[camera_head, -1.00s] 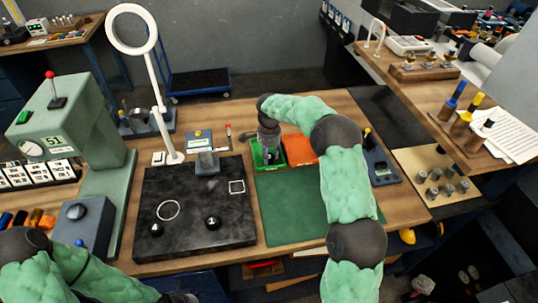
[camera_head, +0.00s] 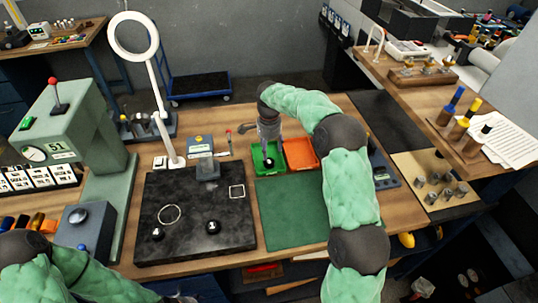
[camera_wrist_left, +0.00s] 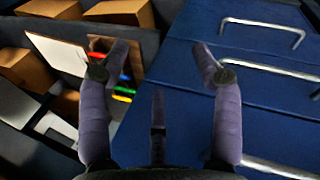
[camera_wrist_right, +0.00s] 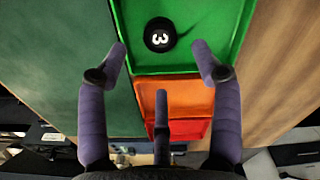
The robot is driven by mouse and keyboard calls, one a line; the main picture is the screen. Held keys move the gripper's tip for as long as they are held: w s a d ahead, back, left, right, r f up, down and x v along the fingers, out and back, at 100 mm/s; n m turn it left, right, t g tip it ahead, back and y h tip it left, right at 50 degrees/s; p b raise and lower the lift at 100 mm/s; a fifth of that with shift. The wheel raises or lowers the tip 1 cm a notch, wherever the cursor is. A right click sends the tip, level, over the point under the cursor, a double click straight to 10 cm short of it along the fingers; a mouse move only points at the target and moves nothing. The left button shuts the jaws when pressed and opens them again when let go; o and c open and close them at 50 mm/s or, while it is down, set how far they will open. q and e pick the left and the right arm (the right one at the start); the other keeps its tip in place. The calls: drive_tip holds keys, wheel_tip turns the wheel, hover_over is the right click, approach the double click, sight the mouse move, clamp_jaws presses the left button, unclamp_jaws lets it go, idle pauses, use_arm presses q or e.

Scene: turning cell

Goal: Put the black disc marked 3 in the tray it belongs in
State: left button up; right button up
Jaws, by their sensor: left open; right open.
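The black disc marked 3 (camera_wrist_right: 160,35) lies in the green tray (camera_wrist_right: 228,44), as the right wrist view shows. In the head view the disc (camera_head: 268,163) is a small dark spot in the green tray (camera_head: 257,169). My right gripper (camera_wrist_right: 160,62) is open and empty just above the tray, with the disc beyond its fingertips. The orange tray (camera_head: 299,152) stands beside the green one and looks empty. My left gripper (camera_wrist_left: 152,62) is open and empty, away from the trays, facing blue drawer fronts.
A black slab (camera_head: 200,240) carries a disc marked 1 (camera_head: 213,227) and another dark disc (camera_head: 158,233). A ring lamp (camera_head: 152,70) stands behind it. A green mat (camera_head: 290,210) in front of the trays is bare.

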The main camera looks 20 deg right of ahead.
sight(269, 161)
drive_tip(key=shift+r+p, duration=0.4)
drive_tip(key=shift+r, duration=2.4)
drive_tip(key=shift+r, duration=0.1)
